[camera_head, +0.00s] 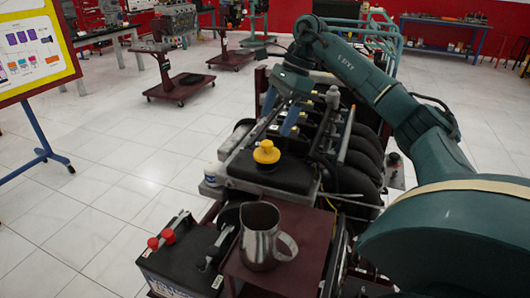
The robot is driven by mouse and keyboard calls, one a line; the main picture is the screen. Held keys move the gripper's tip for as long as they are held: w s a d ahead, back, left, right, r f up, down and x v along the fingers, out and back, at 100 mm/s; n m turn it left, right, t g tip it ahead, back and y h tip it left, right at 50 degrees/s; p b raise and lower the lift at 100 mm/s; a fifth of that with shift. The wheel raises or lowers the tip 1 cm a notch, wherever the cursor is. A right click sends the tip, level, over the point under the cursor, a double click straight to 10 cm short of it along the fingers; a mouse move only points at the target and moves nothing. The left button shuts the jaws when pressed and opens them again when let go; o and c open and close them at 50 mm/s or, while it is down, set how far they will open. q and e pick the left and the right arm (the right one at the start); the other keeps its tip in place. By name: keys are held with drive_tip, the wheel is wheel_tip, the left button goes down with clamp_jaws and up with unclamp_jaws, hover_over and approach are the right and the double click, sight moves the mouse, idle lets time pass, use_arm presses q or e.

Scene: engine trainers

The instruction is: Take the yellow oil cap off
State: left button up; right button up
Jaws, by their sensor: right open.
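The yellow oil cap (266,153) sits upright on the black cover at the near end of the engine (272,176). My right gripper (278,116) hangs from the arm that comes in from the right. Its two blue-grey fingers point down and stand apart, with nothing between them. In the picture the fingers are above and a little behind the cap, and apart from it. My left gripper does not show.
A metal pitcher (261,238) stands on a dark red shelf (302,270) in front of the engine. A battery (183,262) with red terminals is at its left.

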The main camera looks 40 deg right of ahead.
sight(267, 142)
drive_tip(key=x, duration=0.2)
drive_tip(key=shift+w+a+f, duration=0.1)
drive_tip(key=shift+a+f, duration=0.05)
drive_tip(key=shift+f, duration=0.2)
drive_tip(key=x, duration=0.5)
drive_tip(key=shift+s+f, duration=0.15)
drive_tip(key=shift+s, duration=0.1)
drive_tip(key=c, duration=1.1)
